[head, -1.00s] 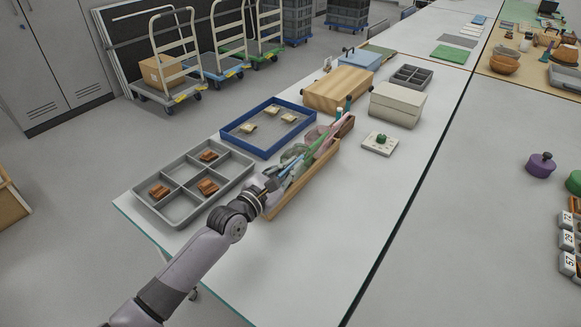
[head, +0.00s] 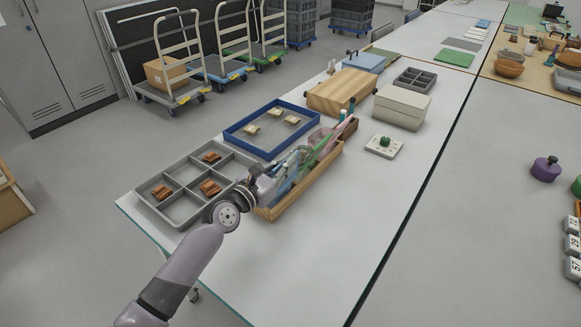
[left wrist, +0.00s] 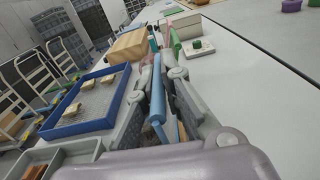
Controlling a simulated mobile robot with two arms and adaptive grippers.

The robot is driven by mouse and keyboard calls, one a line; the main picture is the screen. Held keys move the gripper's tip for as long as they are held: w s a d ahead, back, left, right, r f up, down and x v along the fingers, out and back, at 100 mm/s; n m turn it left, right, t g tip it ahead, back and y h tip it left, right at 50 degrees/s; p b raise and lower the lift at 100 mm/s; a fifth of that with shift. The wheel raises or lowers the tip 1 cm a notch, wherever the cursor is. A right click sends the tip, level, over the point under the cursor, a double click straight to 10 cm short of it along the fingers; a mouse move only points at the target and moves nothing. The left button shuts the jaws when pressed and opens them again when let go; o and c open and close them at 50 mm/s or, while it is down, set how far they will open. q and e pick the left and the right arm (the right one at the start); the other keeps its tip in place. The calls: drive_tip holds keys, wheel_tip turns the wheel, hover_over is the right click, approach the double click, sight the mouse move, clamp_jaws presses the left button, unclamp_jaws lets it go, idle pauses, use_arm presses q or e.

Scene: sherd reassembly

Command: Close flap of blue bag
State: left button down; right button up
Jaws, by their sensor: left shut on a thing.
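The blue bag (head: 289,183) stands in a wooden tray (head: 300,192) on the table, with green and pink pieces behind it. My left gripper (head: 272,177) is at the near end of this tray. In the left wrist view, my left gripper (left wrist: 160,82) has its fingers on both sides of a long blue bar (left wrist: 158,93) on the bag and is shut on it. The gripper and wrist hide much of the bag, and I cannot tell how its flap lies. My right gripper is not in view.
A grey compartment tray (head: 182,209) with brown pieces lies left of the gripper. Behind it is a blue-rimmed tray (head: 245,149) with pale pieces. A wooden box (head: 340,92), a pale lidded box (head: 402,107) and a white plate (head: 384,147) stand farther back.

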use_arm(q)
drive_tip(key=shift+w+a+f+n+p, duration=0.1)
drive_tip(key=shift+w+a+n+p, duration=0.3)
drive_tip(key=shift+n, duration=0.45)
drive_tip(key=shift+w+a+f+n+p, duration=0.1)
drive_tip(key=shift+w+a+n, duration=0.15)
drive_tip(key=shift+a+n, duration=0.45)
drive_tip(key=shift+d, duration=0.1)
drive_tip(key=c, duration=1.8)
unclamp_jaws()
drive_tip(key=shift+c, duration=0.2)
drive_tip(key=v, duration=1.2)
